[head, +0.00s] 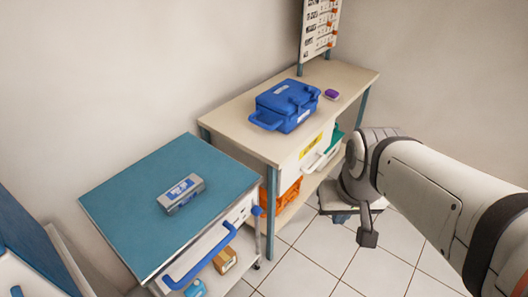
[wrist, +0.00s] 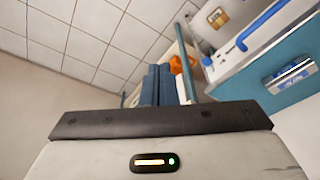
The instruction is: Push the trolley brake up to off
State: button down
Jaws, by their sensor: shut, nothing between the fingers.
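The trolley (head: 125,207) has a teal top and stands at the lower left of the head view. Its teal top (wrist: 245,82) is at the right of the wrist view. A small red-tipped blue lever (head: 258,211), apparently the brake, sticks out at the trolley's right front corner. Its setting is too small to read. My gripper (head: 343,218) is to the right of the trolley, apart from the lever, its fingers partly hidden by my wrist. In the wrist view my gripper (wrist: 158,68) shows two blue-grey fingers close together, shut and empty.
A blue handle (head: 200,262) runs along the trolley's front. A silver-blue box (head: 181,194) lies on its top. A bench (head: 232,121) behind holds a blue case (head: 285,106), with an orange bin (head: 284,197) beneath. Tiled floor (head: 305,262) is clear between trolley and arm.

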jog(key=shift+d, duration=0.15)
jog(key=w+a+f+m+g+y+b, duration=0.1)
jog(key=w+a+f+m+y+b, duration=0.25)
jog(key=f, duration=0.35)
jog(key=w+a+f+m+g+y+b, duration=0.1)
jog(key=w+a+f+m+y+b, duration=0.1)
jog(key=a+f+m+y+b, duration=0.4)
jog(key=w+a+f+m+g+y+b, duration=0.15)
jog(key=a+f, duration=0.25)
jog(key=f, duration=0.4)
jog(key=w+d+f+m+t+b, duration=0.2)
jog(key=w+f+m+t+b, duration=0.2)
jog(key=f, duration=0.5)
jog(key=w+d+f+m+t+b, duration=0.3)
jog(key=w+f+m+t, duration=0.3)
jog(key=w+f+m, duration=0.3)
jog(key=shift+f+m+b, duration=0.5)
jog(key=shift+f+m, duration=0.15)
jog(key=shift+m, duration=0.25)
jog(key=shift+w, duration=0.1)
